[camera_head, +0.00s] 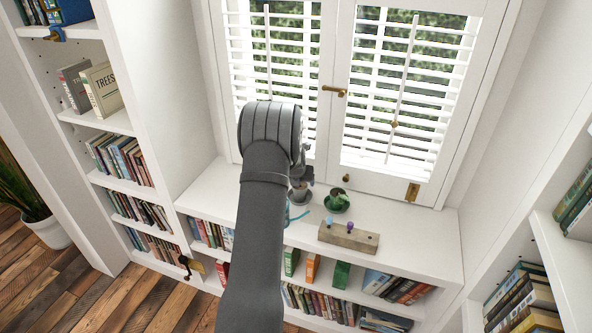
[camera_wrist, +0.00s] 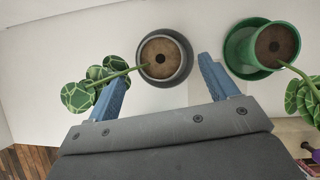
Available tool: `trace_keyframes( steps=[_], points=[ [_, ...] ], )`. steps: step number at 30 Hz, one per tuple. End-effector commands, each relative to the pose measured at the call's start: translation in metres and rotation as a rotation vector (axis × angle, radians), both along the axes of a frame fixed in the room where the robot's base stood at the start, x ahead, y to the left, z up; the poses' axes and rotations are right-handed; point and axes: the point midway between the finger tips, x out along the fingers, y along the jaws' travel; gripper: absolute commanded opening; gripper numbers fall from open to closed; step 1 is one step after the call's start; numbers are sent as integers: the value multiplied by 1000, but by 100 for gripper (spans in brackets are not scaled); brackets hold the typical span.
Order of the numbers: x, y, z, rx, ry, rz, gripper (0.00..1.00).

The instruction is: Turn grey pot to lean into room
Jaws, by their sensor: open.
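The grey pot (camera_wrist: 184,74) holds brown soil and a plant with patterned green leaves (camera_wrist: 78,96). Its stem leans to the left in the wrist view, and its leaves lie by my left finger. In the head view the grey pot (camera_head: 299,194) stands on the white sill, partly hidden by my arm. My gripper (camera_wrist: 164,68) is open, with its blue fingers on either side of the grey pot. Slim gaps show between the fingers and the pot.
A green pot on a green saucer (camera_wrist: 238,68) stands close right of my right finger; its plant (camera_head: 337,200) shows in the head view too. A wooden block (camera_head: 349,237) with blue and purple pieces sits near the front edge. The shuttered window (camera_head: 340,90) is behind.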

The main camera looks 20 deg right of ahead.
Motion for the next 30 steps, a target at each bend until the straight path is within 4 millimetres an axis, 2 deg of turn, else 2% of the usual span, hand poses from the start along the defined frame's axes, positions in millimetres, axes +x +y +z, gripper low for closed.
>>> trace_keyframes(
  steps=[1, 12, 18, 24, 30],
  points=[
    [-4, 3, 10, -1, -2, 0, 79],
    [-31, 23, 69, -2, -2, 0, 79],
    [-43, 31, 93, -1, -1, 0, 79],
    [-48, 35, 103, -1, -1, 0, 79],
    [-49, 36, 104, 0, 0, 0, 79]
  ],
)
